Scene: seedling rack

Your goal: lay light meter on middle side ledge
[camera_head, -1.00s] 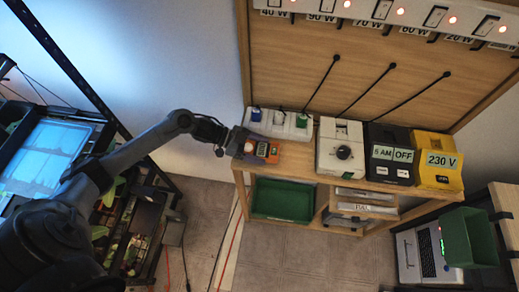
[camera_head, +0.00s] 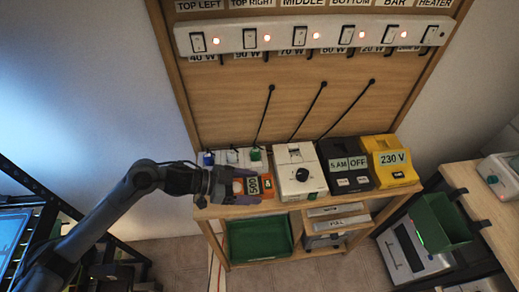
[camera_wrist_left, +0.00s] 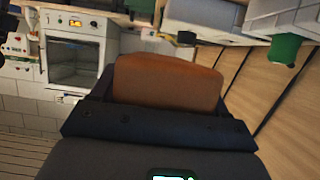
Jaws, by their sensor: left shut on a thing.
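The light meter is an orange handheld device (camera_head: 254,186) with a pale display, at the left front of the wooden bench, in front of a white unit. My left gripper (camera_head: 226,186) reaches it from the left and is shut on its near end. In the left wrist view the orange-brown body of the meter (camera_wrist_left: 168,82) sticks out beyond the dark gripper. Whether the meter touches the bench top cannot be told. The middle side ledge cannot be made out. My right gripper is not in view.
A white unit (camera_head: 298,172), a black timer box (camera_head: 349,170) and a yellow 230 V box (camera_head: 390,162) stand along the bench. A green tray (camera_head: 258,238) sits on the lower shelf. A dark rack (camera_head: 40,205) shows at the left edge. A green bin (camera_head: 440,220) is at the right.

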